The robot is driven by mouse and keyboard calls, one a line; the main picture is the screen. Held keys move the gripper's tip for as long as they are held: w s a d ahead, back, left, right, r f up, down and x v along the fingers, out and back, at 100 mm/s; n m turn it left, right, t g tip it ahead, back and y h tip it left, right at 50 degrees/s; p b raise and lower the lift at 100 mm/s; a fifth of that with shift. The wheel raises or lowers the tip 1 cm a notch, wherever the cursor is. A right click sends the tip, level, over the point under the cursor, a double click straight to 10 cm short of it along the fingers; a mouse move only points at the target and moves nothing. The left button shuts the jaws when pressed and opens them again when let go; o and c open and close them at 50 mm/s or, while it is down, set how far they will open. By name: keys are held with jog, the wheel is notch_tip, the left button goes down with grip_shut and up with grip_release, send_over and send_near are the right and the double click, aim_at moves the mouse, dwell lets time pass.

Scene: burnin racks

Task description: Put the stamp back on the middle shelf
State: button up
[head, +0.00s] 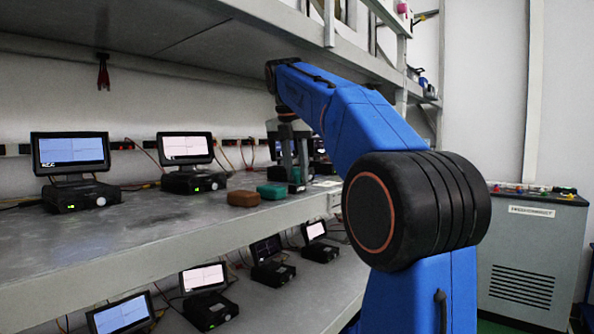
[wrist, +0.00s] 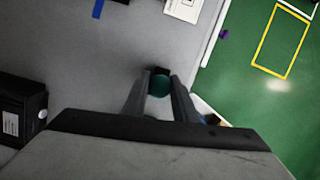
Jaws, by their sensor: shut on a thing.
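My gripper (head: 295,180) is over the middle shelf (head: 150,222), near its far right end, with its fingers pointing down. It is shut on the stamp, whose round green top (wrist: 161,86) and a dark part show between the fingertips (wrist: 160,88) in the wrist view. In the head view a small teal part of the stamp (head: 295,175) shows between the fingers. The stamp looks upright, low over the shelf. I cannot tell whether its base touches the surface.
A teal block (head: 271,191) and a brown block (head: 243,198) sit just left of my gripper. Screens on black boxes (head: 187,179) stand along the back. The upper shelf (head: 190,40) hangs above. The shelf edge and green floor (wrist: 240,75) lie right in the wrist view.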

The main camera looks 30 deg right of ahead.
jog(key=o, duration=0.8)
jog(key=shift+o, duration=0.2)
jog(key=shift+v, duration=1.6)
jog(key=s+a, duration=0.2)
jog(key=a, duration=0.1)
jog(key=s+a, duration=0.2)
jog(key=a, duration=0.2)
jog(key=s+a, duration=0.2)
jog(key=a, duration=0.1)
jog(key=shift+s+a+f, duration=0.15)
